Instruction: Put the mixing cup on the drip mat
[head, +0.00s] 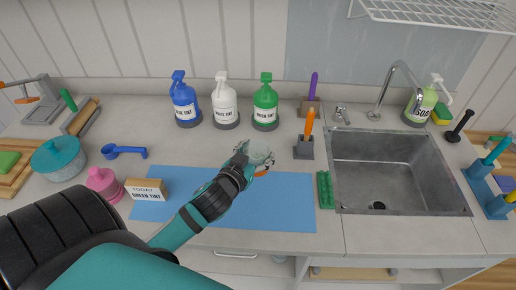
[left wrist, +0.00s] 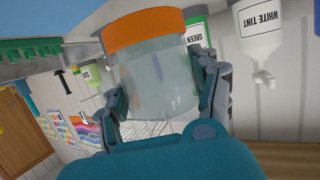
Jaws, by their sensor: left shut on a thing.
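The mixing cup (head: 258,153) is clear and translucent. In the left wrist view the cup (left wrist: 155,85) has an orange band at one end, at the top of that picture. My left gripper (head: 251,163) is shut on the cup's side, with a finger on each side of it. In the head view the cup shows over the back right part of a flat blue mat (head: 270,212). I cannot tell for certain which mat is the drip mat. My right gripper is out of view.
Blue, white and green tint bottles (head: 265,104) stand behind the cup. An orange-handled tool in a grey block (head: 304,149) is close to its right. The sink (head: 397,165) lies farther right. A sign (head: 146,190) and a pink pot (head: 103,184) are left.

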